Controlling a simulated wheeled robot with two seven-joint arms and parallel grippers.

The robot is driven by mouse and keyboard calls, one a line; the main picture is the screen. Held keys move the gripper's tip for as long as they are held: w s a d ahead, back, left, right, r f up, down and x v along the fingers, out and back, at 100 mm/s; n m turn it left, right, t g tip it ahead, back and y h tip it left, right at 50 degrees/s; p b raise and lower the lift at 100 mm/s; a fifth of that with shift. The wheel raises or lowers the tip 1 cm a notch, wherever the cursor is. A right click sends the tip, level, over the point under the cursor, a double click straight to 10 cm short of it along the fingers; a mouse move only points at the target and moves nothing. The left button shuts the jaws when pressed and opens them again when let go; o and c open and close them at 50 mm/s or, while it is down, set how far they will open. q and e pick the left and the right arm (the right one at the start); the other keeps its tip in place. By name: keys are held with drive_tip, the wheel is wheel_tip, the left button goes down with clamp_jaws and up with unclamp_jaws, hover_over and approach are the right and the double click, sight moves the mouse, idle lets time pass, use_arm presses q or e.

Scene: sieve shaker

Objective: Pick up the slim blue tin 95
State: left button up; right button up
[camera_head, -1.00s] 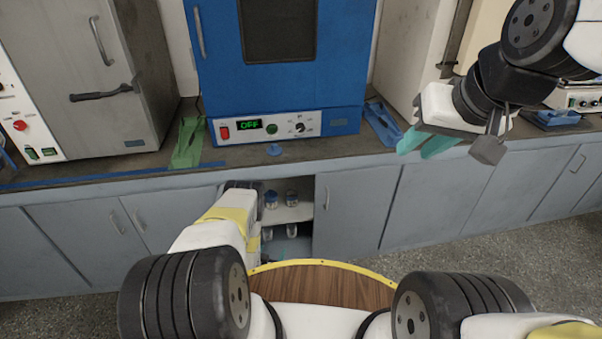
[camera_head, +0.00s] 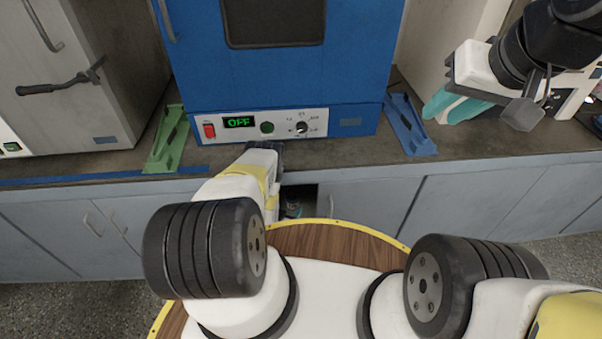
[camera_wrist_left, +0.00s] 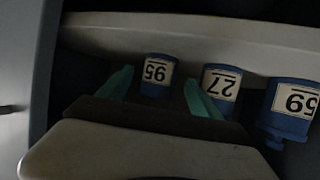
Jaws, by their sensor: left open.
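The slim blue tin 95 (camera_wrist_left: 157,76) shows in the left wrist view, its pale label upside down. It stands in the gap between the two teal fingers of my open left gripper (camera_wrist_left: 158,84). I cannot tell whether either finger touches it. In the head view my left arm reaches down to the cabinet opening, and the fingers are hidden there. My right gripper (camera_head: 443,110) is at the upper right above the counter, its teal fingers apart and empty.
Blue tin 27 (camera_wrist_left: 221,86) is close beside the right finger, and another labelled blue tin (camera_wrist_left: 291,108) is farther right. A pale shelf edge (camera_wrist_left: 200,32) crosses the wrist view. The blue oven (camera_head: 280,75) stands on the counter (camera_head: 330,150) above the cabinet.

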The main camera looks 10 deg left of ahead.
sight(291, 205)
use_arm(q)
drive_tip(key=x, duration=0.5)
drive_tip(key=shift+w+f, duration=0.15)
drive_tip(key=shift+f, duration=0.05)
drive_tip(key=c, duration=1.4)
drive_tip(key=shift+c, duration=0.5)
drive_tip(key=shift+r, duration=0.15)
